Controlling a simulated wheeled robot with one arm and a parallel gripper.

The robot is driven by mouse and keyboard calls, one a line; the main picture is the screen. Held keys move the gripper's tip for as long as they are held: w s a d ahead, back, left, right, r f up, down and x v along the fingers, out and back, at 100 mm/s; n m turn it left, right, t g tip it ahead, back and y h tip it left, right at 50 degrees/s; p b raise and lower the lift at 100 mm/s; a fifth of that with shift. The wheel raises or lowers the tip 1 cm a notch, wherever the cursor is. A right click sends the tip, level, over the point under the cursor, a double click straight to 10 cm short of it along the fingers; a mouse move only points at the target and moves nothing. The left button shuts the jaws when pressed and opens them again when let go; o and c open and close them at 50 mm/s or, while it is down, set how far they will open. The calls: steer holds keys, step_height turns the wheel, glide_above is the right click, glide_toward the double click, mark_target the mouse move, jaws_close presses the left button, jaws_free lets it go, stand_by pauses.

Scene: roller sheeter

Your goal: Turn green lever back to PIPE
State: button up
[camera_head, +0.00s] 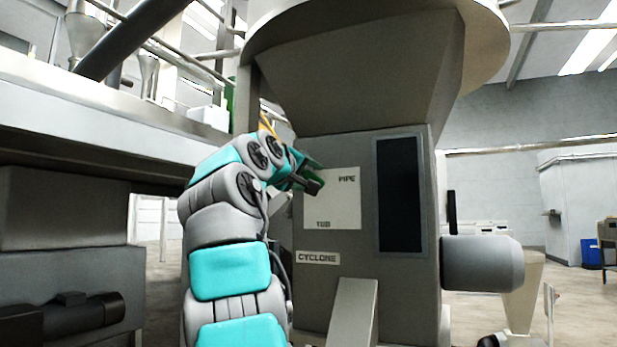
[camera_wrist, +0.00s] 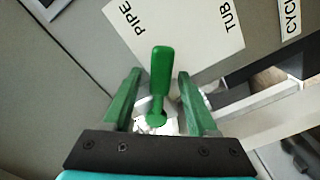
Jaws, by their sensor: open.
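The green lever (camera_wrist: 158,70) shows in the wrist view, its rounded handle pointing up the picture from a pivot at the lower end. Its tip lies over the edge of the white label plate (camera_wrist: 190,45), between the printed words PIPE and TUB. My gripper (camera_wrist: 159,73) is open, with one green finger on each side of the lever and a visible gap on both sides. In the head view my gripper (camera_head: 312,180) is in front of the upper left of the plate (camera_head: 335,212); the lever cannot be told apart there from the green fingers.
The plate is on the grey machine housing (camera_head: 405,285), with a CYCLONE label (camera_head: 318,258) below and a dark panel (camera_head: 399,195) to the right. A grey cylinder (camera_head: 482,263) sticks out at right. A long metal bench (camera_head: 100,115) stands at left.

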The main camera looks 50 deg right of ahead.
steer(key=shift+a, duration=0.1)
